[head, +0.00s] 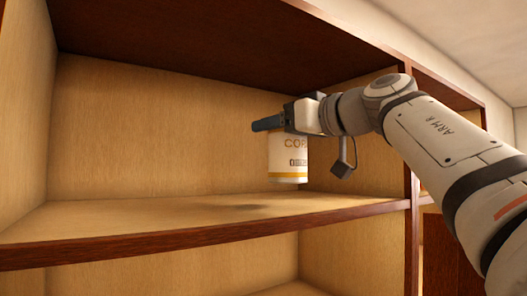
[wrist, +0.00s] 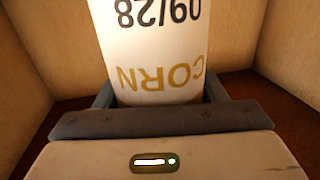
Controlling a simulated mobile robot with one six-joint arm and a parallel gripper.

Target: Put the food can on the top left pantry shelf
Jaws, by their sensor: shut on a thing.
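The food can (head: 288,160) is white with a yellow band near its bottom and lettering on its side. It hangs upright above the board of the top left pantry shelf (head: 150,217), toward the right side of the compartment. A shadow lies on the board below it. My gripper (head: 272,124) is shut on the can near its top, reaching in from the right. In the wrist view the can (wrist: 158,55) fills the middle, with "CORN" and "09/28" upside down, between the fingers of my gripper (wrist: 158,98).
The shelf's dark front edge (head: 200,241) runs across the picture. A dark upright divider (head: 410,180) stands at the right, close to my arm. A dark top panel (head: 210,40) is above. The shelf board is clear; another compartment lies below.

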